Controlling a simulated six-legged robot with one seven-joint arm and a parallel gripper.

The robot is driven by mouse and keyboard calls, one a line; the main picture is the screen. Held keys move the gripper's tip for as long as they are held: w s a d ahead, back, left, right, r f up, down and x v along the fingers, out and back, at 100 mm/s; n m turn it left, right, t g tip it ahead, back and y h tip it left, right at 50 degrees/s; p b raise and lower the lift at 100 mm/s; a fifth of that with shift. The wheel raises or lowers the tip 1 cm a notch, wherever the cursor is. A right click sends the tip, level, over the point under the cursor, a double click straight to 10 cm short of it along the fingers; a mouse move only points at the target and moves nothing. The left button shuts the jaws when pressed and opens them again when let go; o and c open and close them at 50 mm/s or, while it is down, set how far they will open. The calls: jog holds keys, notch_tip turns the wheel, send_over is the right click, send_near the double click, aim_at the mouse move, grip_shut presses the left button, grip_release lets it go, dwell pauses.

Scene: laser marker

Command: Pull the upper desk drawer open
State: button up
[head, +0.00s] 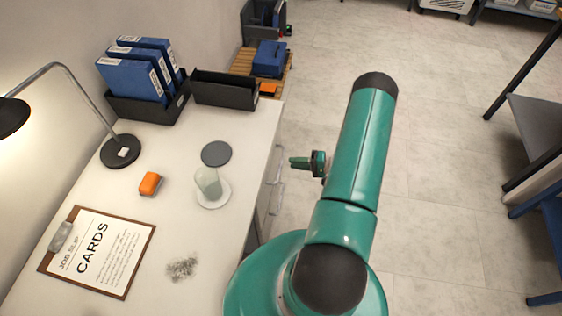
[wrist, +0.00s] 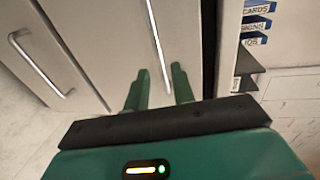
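The upper desk drawer (wrist: 190,35) has a light front with a slim metal bar handle (wrist: 157,45). My gripper (wrist: 159,78) is open, its two green fingers apart. In the wrist view the bar lines up with the gap between the fingers, its near end close to the tips. I cannot tell whether they touch. The drawer looks shut. In the head view my gripper (head: 292,162) is just right of the desk's front side, near the handles (head: 278,180).
A lower drawer handle (wrist: 38,62) is at left in the wrist view. The desk top (head: 200,125) holds a lamp (head: 120,150), a clipboard (head: 100,250), an orange item (head: 149,184), a translucent cup (head: 208,182) and blue binders (head: 135,78). The floor (head: 440,150) right of my arm is clear.

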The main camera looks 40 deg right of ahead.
aim_at(282, 161)
jog(key=x, duration=0.6)
grip_shut()
